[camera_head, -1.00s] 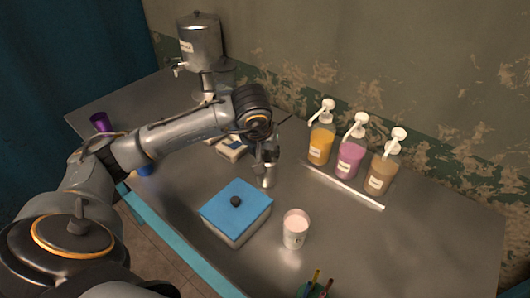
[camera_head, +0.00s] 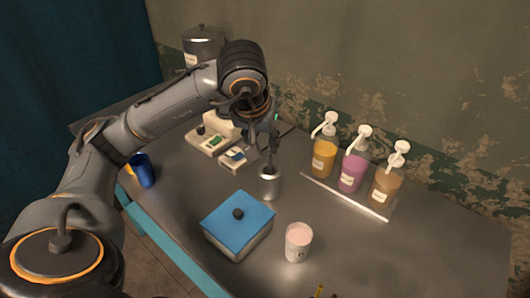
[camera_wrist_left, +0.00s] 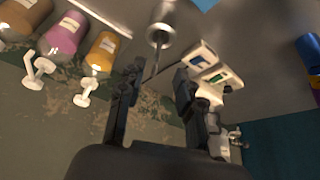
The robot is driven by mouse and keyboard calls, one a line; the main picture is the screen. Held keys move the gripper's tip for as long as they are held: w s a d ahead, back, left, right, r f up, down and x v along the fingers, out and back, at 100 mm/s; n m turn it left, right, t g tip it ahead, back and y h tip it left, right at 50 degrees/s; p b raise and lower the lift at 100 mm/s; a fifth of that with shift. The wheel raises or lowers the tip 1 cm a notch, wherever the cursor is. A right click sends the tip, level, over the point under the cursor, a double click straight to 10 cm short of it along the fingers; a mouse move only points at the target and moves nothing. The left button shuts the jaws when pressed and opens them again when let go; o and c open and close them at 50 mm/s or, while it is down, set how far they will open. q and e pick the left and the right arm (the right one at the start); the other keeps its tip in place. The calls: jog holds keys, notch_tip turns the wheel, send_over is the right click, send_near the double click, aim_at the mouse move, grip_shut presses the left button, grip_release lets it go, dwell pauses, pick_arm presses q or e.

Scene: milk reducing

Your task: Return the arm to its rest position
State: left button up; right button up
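My left arm comes in from the left in the head view. Its gripper (camera_head: 271,150) is above a small metal cup (camera_head: 269,185), which stands upright on the table. In the left wrist view the gripper's two black fingers (camera_wrist_left: 155,92) are spread apart with nothing clasped between them. The metal cup (camera_wrist_left: 171,24) shows beyond the fingertips, with a thin rod (camera_wrist_left: 154,60) reaching from its mouth towards the gap between the fingers. My right gripper is not in view.
A blue-lidded box (camera_head: 237,222) and a pink-filled cup (camera_head: 298,243) stand in front. Three pump bottles (camera_head: 352,172) line the right back. White devices (camera_head: 210,140), a blue cup (camera_head: 143,170) and a metal dispenser (camera_head: 203,45) stand left.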

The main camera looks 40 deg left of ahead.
pick_arm(q)
jog(key=shift+s+r, duration=0.2)
jog(key=shift+r, duration=0.25)
